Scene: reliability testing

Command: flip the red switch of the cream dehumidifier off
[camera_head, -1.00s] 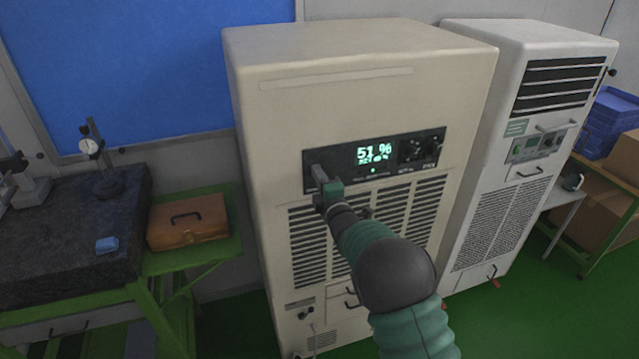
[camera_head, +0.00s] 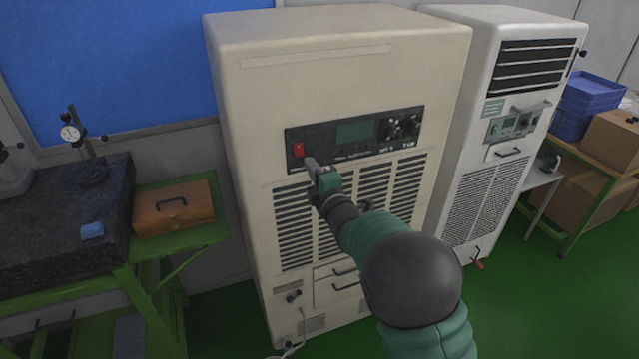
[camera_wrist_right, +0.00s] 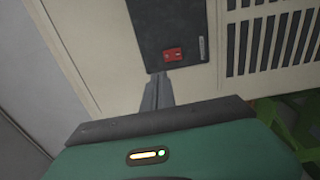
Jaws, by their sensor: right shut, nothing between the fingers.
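The cream dehumidifier (camera_head: 340,70) stands upright in the middle of the head view. Its dark control panel (camera_head: 408,150) has a blank, unlit display (camera_head: 357,132) and two knobs. The red switch (camera_head: 298,149) is at the panel's left end and also shows in the right wrist view (camera_wrist_right: 173,54). My right gripper (camera_head: 311,163) is shut and empty, its tips just below and right of the switch in the head view. In the wrist view its fingertips (camera_wrist_right: 157,78) point toward the panel, apart from the switch. My left gripper is not in view.
A white unit (camera_head: 530,25) stands close at the right. A green bench (camera_head: 185,240) at the left bears a brown case (camera_head: 173,208), beside a dark stone slab (camera_head: 45,240). Blue trays (camera_head: 590,95) and cardboard boxes are at far right. Green floor is open at the lower right.

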